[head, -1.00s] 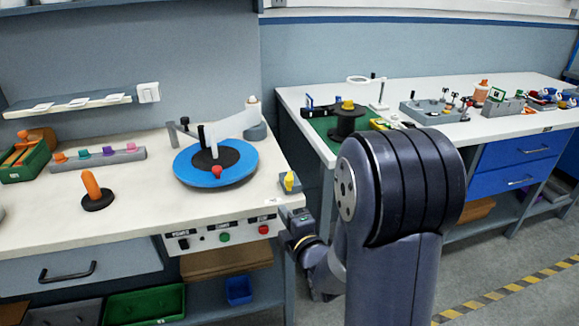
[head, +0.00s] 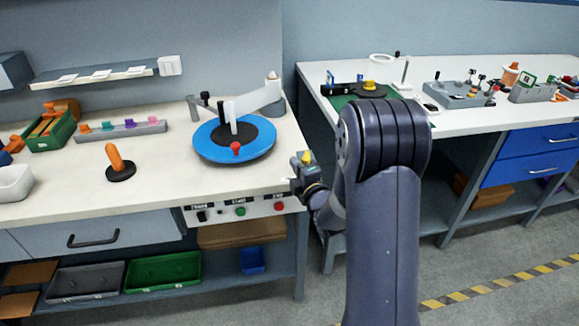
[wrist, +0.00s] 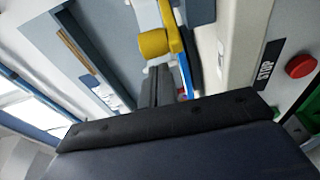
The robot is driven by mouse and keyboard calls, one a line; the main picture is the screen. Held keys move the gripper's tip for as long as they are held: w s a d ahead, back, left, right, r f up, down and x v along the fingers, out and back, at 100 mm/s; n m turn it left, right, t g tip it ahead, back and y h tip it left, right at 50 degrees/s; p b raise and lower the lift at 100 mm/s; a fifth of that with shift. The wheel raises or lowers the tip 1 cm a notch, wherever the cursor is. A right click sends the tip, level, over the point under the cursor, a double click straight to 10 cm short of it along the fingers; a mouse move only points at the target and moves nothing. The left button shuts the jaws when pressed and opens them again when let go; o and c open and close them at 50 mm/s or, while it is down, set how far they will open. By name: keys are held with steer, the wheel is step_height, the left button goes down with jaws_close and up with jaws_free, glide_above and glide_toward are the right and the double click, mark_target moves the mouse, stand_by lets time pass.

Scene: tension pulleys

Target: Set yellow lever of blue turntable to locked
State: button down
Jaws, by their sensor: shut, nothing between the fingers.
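The blue turntable (head: 205,153) lies on the white bench, with a black centre, a red knob and a pale arm across it. The yellow lever (head: 306,157) shows at the bench's front right corner, on a small grey block. In the wrist view the yellow lever (wrist: 155,43) is large, just beyond my fingertips. A blue sliver of the turntable (wrist: 186,72) shows behind it. My gripper (wrist: 160,76) is shut and empty, its fingers pointing towards the lever. I cannot tell whether they touch it. In the head view my wrist partly hides the lever's base.
A bench-front panel has a red button (head: 279,206) and a green button (head: 240,211); the red stop button (wrist: 300,66) is right in the wrist view. An orange peg (head: 115,160) stands left of the turntable. A second bench (head: 460,125) stands right, across a gap.

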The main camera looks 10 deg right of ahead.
steer(key=shift+s+d, duration=0.1)
steer(key=shift+d, duration=0.35)
steer(key=shift+f, duration=0.1)
steer(key=d+b, duration=0.1)
steer(key=b, duration=0.3)
steer(key=s+d+b, duration=0.1)
steer(key=b, duration=0.2)
steer(key=shift+d+b, duration=0.35)
steer(key=shift+d, duration=0.05)
